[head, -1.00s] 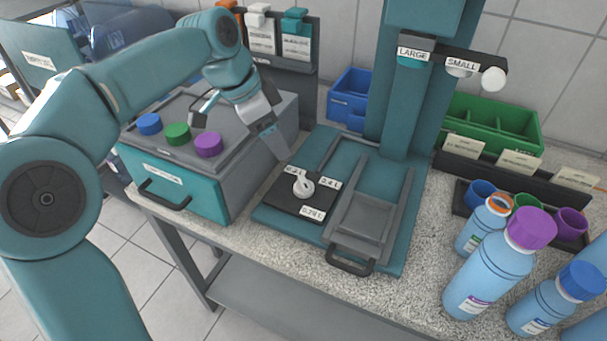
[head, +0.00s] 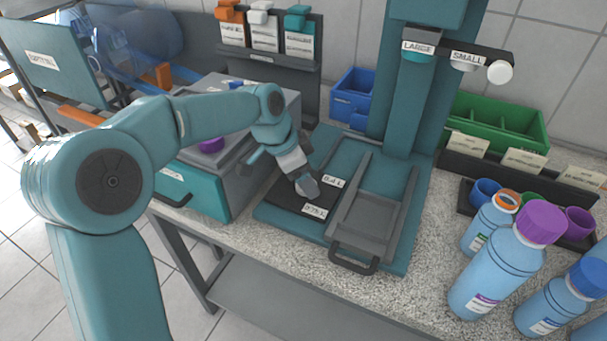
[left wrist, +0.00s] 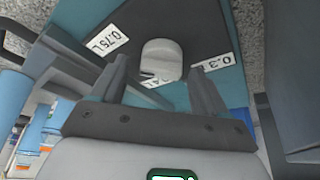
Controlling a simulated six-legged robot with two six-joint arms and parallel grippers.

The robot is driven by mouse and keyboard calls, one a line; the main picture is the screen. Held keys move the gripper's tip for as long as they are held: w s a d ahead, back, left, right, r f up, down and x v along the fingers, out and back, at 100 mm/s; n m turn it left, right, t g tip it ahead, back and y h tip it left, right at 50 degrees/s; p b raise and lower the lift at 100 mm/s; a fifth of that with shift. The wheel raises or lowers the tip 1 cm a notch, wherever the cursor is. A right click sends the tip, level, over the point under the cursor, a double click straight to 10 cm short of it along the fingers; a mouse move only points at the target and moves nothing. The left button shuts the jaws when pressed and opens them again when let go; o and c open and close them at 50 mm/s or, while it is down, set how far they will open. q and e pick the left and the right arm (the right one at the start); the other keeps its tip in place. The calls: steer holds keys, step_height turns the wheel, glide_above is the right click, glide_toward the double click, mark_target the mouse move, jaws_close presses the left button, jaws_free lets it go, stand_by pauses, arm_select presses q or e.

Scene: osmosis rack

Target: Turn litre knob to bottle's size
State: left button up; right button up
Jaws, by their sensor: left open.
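The litre knob (left wrist: 161,58) is a pale round knob on a dark plate (left wrist: 190,20); in the head view my gripper hides it. Around it are the labels 0.75 L (left wrist: 104,40), one reading 0.3 (left wrist: 213,63), and one partly covered by my finger, which reads 0.4 L (head: 332,181) in the head view. My left gripper (head: 306,190) is over the plate, its open fingers (left wrist: 160,78) on either side of the knob; contact is unclear. Bottles stand at right: a large purple-capped one (head: 492,275), an orange-ringed one (head: 490,225), a blue-capped one (head: 550,305).
A grey sliding tray (head: 368,218) with a handle, empty, lies right of the plate. The teal column (head: 402,110) with LARGE and SMALL outlets rises behind. A teal box (head: 205,185) stands left. Coloured cups (head: 579,220) and a green bin (head: 500,120) are at right.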

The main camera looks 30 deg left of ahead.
arm_select(q)
steer(key=c, duration=1)
steer(key=shift+n, duration=0.3)
steer(key=n+y, duration=0.1)
steer(key=n, duration=0.1)
steer(key=n+t+y+b, duration=0.1)
steer(key=n, duration=0.2)
steer(key=shift+d+b, duration=0.2)
steer(key=shift+b, duration=0.1)
steer(key=n+y+b, duration=0.1)
steer(key=n, duration=0.1)
steer(key=n+b, duration=0.1)
steer(key=n, duration=0.1)
steer(key=shift+d+f+n+y, duration=0.1)
steer(key=shift+d+n+y, duration=0.05)
steer(key=shift+n+y, duration=0.25)
steer(key=n+y+b, duration=0.1)
steer(key=n, duration=0.2)
steer(key=shift+n, duration=0.3)
steer(key=shift+d+n+g+y+b, duration=0.1)
steer(key=shift+n+g+y+b, duration=0.45)
steer(key=shift+n, duration=1.35)
steer(key=shift+y, duration=0.25)
